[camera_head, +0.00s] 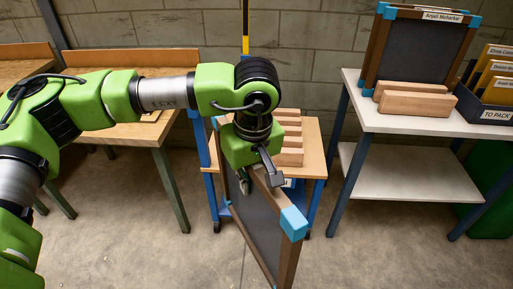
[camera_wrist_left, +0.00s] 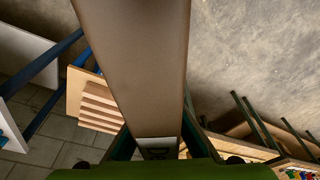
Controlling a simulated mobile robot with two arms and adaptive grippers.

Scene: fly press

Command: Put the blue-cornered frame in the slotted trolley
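A dark panel frame with brown rails and a light blue corner (camera_head: 293,222) hangs in front of the slotted trolley, tilted in the head view. My left gripper (camera_head: 257,178) has its fingers on both sides of its top rail and holds it above the floor. In the left wrist view the brown rail (camera_wrist_left: 135,60) runs up from between the fingers (camera_wrist_left: 158,148). The slotted trolley (camera_head: 314,160) has a wooden top with several slotted blocks and blue legs; my gripper and the frame partly hide it. It also shows in the left wrist view (camera_wrist_left: 77,92). My right gripper is not in view.
At right a white shelf table (camera_head: 390,121) bears another blue-cornered frame (camera_head: 415,50) labelled Anjali Mcharkar, wooden slotted blocks (camera_head: 415,103) and a dark box (camera_head: 483,108) marked TO PACK. Wooden benches (camera_head: 130,132) stand at left. The concrete floor in front is clear.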

